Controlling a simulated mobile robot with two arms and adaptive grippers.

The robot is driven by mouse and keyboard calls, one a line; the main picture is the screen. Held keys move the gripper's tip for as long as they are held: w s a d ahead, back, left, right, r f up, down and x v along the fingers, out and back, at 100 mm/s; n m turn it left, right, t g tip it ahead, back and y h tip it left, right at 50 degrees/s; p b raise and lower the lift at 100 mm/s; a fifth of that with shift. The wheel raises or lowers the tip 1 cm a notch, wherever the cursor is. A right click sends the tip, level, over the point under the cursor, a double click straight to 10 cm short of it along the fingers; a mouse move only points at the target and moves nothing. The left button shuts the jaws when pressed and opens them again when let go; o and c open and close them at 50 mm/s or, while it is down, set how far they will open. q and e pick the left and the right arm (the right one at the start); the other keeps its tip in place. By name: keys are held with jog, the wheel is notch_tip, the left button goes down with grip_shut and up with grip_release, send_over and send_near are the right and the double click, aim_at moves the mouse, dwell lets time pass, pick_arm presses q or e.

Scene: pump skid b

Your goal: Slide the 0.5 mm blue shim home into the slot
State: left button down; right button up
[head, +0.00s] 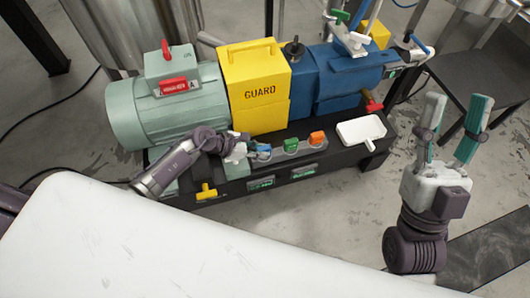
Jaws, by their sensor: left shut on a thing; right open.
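My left gripper (256,150) reaches in from the left, low over the front of the black skid base (340,155). It is shut on a small blue piece, the blue shim (263,148), beside the left end of a grey tray (305,148). The fingers are small here and partly cover the shim. I cannot make out the slot or how far the shim sits in it. My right gripper (458,100) is raised at the right, fingers wide apart and empty, away from the skid.
A green block (291,145) and an orange block (317,138) stand on the tray, right of the shim. Behind are a green motor (150,115), a yellow guard (258,90) and a blue pump (340,80).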

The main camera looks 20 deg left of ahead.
pick_arm(q)
jog(key=shift+r, duration=0.4)
pick_arm(e)
jog(key=shift+w+a+f+g, duration=0.1)
jog(key=shift+w+f+g, duration=0.6)
jog(key=shift+w, duration=0.3)
pick_arm(q)
jog(key=shift+r+p, duration=0.25)
jog(key=shift+p, duration=0.25)
pick_arm(e)
jog(key=shift+w+a+f+g+h, duration=0.1)
jog(key=shift+w+f+g+h, duration=0.3)
jog(key=shift+w+f+g, duration=0.25)
pick_arm(q)
jog(key=shift+r, duration=0.15)
jog(key=shift+r+p, duration=0.45)
jog(key=shift+p, duration=0.1)
jog(key=shift+r+p, duration=0.75)
jog(key=shift+r, duration=0.35)
jog(key=shift+r+p, duration=0.55)
jog(key=shift+p, duration=0.2)
jog(key=shift+r+p, duration=0.3)
jog(key=shift+r, duration=0.05)
pick_arm(e)
notch_tip(320, 180, down, 18)
jog(key=w+d+g+h, duration=0.1)
jog(key=g+h, duration=0.3)
jog(key=g, duration=0.8)
jog(key=shift+d, duration=0.65)
